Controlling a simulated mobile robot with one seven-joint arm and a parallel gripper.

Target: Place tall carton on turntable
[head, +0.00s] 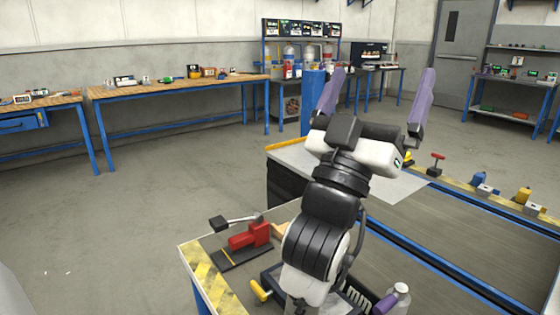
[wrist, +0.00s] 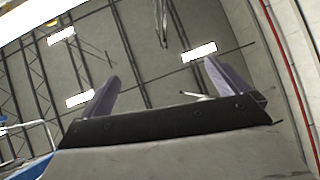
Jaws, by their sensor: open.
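My gripper (head: 384,72) is raised above the workbench with its two purple fingers wide apart, pointing up. In the wrist view my gripper (wrist: 160,74) is also open, with nothing between the fingers and only ceiling and lights beyond. I cannot make out a tall carton for certain in either view. I cannot pick out a turntable either; my arm hides part of the bench.
A tall blue post (head: 314,95) stands behind my gripper. A pale sheet (head: 405,188) lies on the bench. Floor at left is clear.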

